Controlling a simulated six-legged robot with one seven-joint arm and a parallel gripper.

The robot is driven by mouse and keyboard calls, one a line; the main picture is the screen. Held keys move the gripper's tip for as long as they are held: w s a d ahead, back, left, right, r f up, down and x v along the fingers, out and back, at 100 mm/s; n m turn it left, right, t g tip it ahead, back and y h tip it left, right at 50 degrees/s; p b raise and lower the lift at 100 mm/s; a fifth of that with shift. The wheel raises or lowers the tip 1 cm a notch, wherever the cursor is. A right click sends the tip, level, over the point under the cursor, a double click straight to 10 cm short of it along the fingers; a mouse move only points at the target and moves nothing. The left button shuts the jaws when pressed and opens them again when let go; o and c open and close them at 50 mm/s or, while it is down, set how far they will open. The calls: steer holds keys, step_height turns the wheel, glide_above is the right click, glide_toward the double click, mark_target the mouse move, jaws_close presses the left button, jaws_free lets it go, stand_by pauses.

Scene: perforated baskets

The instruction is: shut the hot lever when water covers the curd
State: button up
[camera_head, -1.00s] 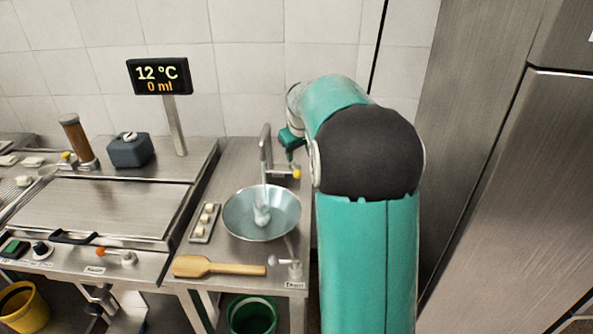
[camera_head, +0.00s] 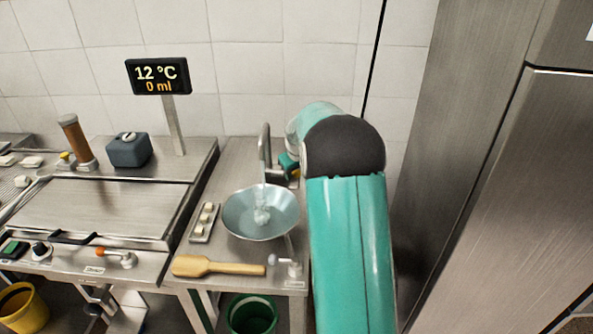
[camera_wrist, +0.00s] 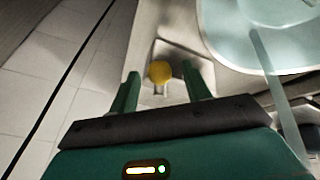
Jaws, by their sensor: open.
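The metal bowl (camera_head: 232,213) stands under the tap (camera_head: 264,150). A pale stream falls from the tap into the bowl, and whitish matter or splash (camera_head: 262,214) shows in its middle. I cannot tell curd from foam or whether water covers it. In the wrist view a yellow-knobbed lever (camera_wrist: 159,72) lies just beyond and between the fingertips of my open gripper (camera_wrist: 163,82), with no clear contact. No label shows whether it is the hot lever. The bowl rim (camera_wrist: 205,35) is at that view's upper right. In the head view my arm mostly hides the gripper and lever.
A display (camera_head: 158,76) reads 12 °C and 0 ml. A tray of white pieces (camera_head: 204,222) and a wooden paddle (camera_head: 215,266) lie left of and before the bowl. A small valve (camera_head: 285,267) is at the counter front. A tall steel cabinet (camera_head: 500,200) stands right.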

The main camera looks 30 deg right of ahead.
jaws_close()
steer(key=shift+d+n, duration=0.2)
steer(key=shift+n, duration=0.1)
steer(key=w+d+n+y, duration=0.2)
steer(key=d+n+y, duration=0.3)
steer(key=n, duration=0.8)
steer(key=shift+d+g+y, duration=0.3)
steer(key=shift+d, duration=0.3)
steer(key=shift+r, duration=0.1)
jaws_free()
